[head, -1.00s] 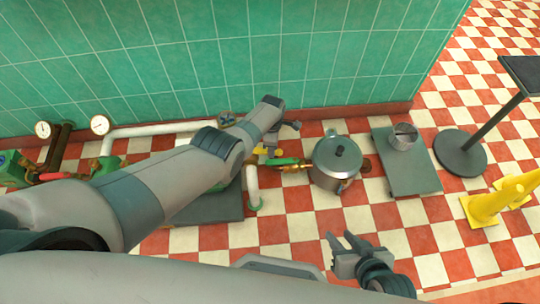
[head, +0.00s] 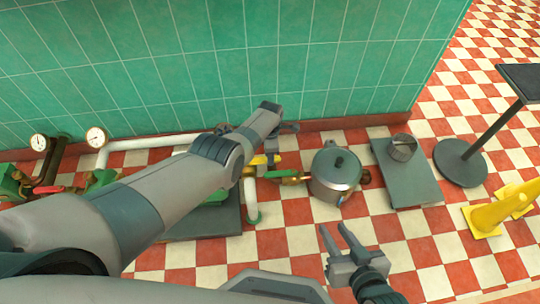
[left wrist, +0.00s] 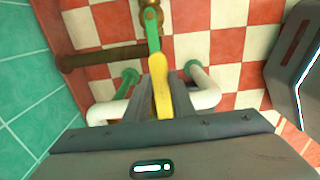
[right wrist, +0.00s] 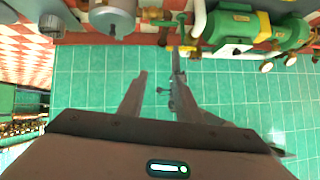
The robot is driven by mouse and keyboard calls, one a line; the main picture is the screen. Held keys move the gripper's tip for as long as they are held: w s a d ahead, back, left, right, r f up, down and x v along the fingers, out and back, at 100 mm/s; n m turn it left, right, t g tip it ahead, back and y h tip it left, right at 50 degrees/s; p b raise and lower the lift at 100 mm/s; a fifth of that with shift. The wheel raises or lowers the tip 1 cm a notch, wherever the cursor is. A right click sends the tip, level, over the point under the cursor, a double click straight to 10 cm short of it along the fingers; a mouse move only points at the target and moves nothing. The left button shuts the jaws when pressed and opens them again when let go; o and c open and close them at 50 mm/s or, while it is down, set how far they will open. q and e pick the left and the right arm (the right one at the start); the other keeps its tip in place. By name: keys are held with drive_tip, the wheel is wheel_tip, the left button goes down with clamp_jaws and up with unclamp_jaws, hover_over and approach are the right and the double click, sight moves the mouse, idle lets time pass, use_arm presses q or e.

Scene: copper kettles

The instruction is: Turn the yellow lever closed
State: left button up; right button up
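The yellow lever (left wrist: 159,85) with its green stem (left wrist: 152,28) runs between the fingers of my left gripper (left wrist: 161,85) in the left wrist view. The fingers lie close along both sides of it and appear shut on it. In the head view the lever (head: 260,160) shows beside a brass fitting (head: 291,179) left of the kettle; my left arm partly hides it and my left gripper (head: 276,150). My right gripper (head: 333,236) is open and empty, apart from everything, in front of the kettle; it also shows in the right wrist view (right wrist: 160,75).
The steel kettle (head: 336,178) stands right of the lever. A white pipe (head: 251,200) stands just left of it. Gauges (head: 96,137) and green pumps are at the far left. A grey plate with a metal pot (head: 402,149) and yellow cones (head: 485,215) are at the right.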

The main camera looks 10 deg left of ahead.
use_arm(q)
drive_tip(key=o, duration=0.4)
drive_tip(key=shift+w+a+r, duration=0.1)
drive_tip(key=shift+a, duration=0.15)
drive_tip(key=shift+d, duration=0.1)
drive_tip(key=shift+d+r+p, duration=0.1)
drive_tip(key=shift+r+p, duration=0.45)
drive_tip(key=shift+r, duration=0.05)
drive_tip(key=shift+r+p, duration=0.8)
drive_tip(key=shift+r, duration=0.1)
use_arm(e)
drive_tip(key=s+d+f+g+h+p, duration=0.35)
drive_tip(key=s+d+g+p, duration=0.25)
drive_tip(key=s+d+g, duration=0.3)
use_arm(q)
drive_tip(key=shift+r+p, duration=0.7)
drive_tip(key=shift+r, duration=6.45)
use_arm(e)
wheel_tip(320, 180, down, 6)
drive_tip(key=w+d+t, duration=0.1)
drive_tip(key=w, duration=0.1)
drive_tip(key=shift+f+m, duration=0.15)
drive_tip(key=shift+m, duration=0.15)
